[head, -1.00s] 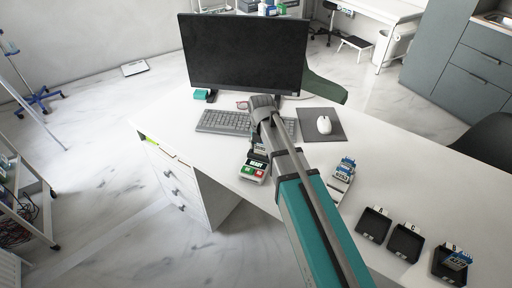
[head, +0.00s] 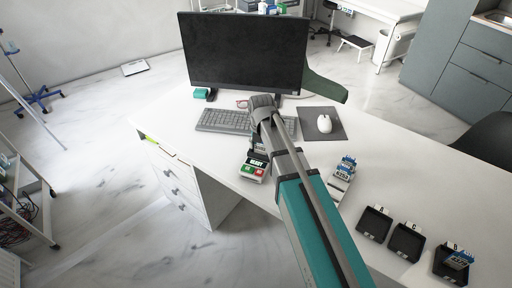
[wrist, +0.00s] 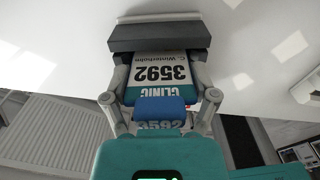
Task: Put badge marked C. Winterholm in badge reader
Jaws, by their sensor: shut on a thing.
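The badge marked C. Winterholm (wrist: 160,72) shows 3592 and CLINIC, upside down in the wrist view, with a blue piece (wrist: 160,104) at its near end. My gripper (wrist: 160,62) is shut on it, one finger on each side. In the head view the badge reader (head: 254,167) shows READY with green and red keys, near the desk's front edge. My arm's end is just above and behind it; the fingers are mostly hidden there.
A rack with other badges (head: 343,172) stands right of my arm. Black trays (head: 374,224) (head: 406,242) lie farther right; the rightmost tray (head: 447,271) holds a blue-and-white badge. Keyboard (head: 224,121), monitor (head: 247,52) and mouse (head: 324,124) are behind. The front left desk area is clear.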

